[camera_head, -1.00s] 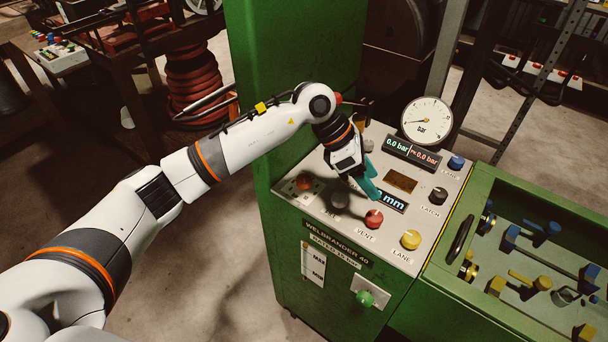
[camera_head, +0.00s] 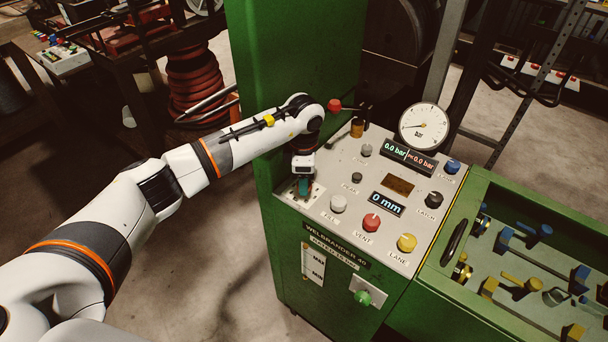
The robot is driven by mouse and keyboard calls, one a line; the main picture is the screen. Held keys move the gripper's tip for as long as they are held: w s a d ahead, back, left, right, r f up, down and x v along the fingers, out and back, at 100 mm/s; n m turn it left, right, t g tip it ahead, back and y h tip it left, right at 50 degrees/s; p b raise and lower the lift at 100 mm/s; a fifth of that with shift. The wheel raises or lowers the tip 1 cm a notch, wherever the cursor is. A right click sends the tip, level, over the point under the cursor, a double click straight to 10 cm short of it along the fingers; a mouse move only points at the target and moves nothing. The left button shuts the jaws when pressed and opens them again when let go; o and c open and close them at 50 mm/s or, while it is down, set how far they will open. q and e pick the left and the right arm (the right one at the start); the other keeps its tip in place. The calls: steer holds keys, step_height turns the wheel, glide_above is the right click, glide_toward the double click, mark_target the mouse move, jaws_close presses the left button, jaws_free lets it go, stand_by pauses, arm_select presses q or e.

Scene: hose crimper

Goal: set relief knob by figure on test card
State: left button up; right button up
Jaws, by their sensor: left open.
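My left gripper (camera_head: 304,190) points down over the near left corner of the grey control panel (camera_head: 328,226), at a pale plate (camera_head: 316,197). The red knob on that plate is now hidden behind it, so I cannot tell whether the fingers touch it. The left gripper is open. The panel has a round dial gauge (camera_head: 424,127), a display (camera_head: 411,156) reading 0.0 bar twice and a display (camera_head: 387,204) reading 0 mm. No label naming the relief knob is readable, and I cannot make out a test card. My right gripper is out of view.
A white knob (camera_head: 338,203), a red VENT knob (camera_head: 372,222), a yellow LANE knob (camera_head: 407,242), a black LATCH knob (camera_head: 434,199) and a blue knob (camera_head: 453,166) stand on the panel. A red-ended lever (camera_head: 335,105) is behind. A green knob (camera_head: 363,298) is on the front.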

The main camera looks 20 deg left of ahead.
arm_select(q)
steer(key=shift+f, duration=0.85)
steer(key=shift+c, duration=0.6)
steer(key=c, duration=0.9)
